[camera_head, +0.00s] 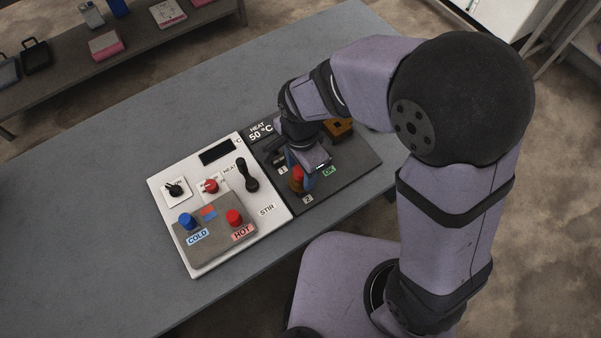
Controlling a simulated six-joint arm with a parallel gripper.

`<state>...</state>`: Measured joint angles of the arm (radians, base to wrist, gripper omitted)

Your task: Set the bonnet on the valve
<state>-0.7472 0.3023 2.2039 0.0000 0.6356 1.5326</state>
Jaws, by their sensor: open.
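My gripper (299,173) is open and points down over the dark panel (350,170), near the labels 1 and 2. A small red-orange part (296,180) shows right at its fingers; I cannot tell whether they touch it. An orange-brown block (339,128) sits at the back of the dark panel, partly hidden behind my wrist. Which of these is the bonnet and which the valve is not clear from this view. My gripper and wrist hide part of the panel.
The grey table (90,225) is clear at left. A shelf (130,62) with boxes stands behind.

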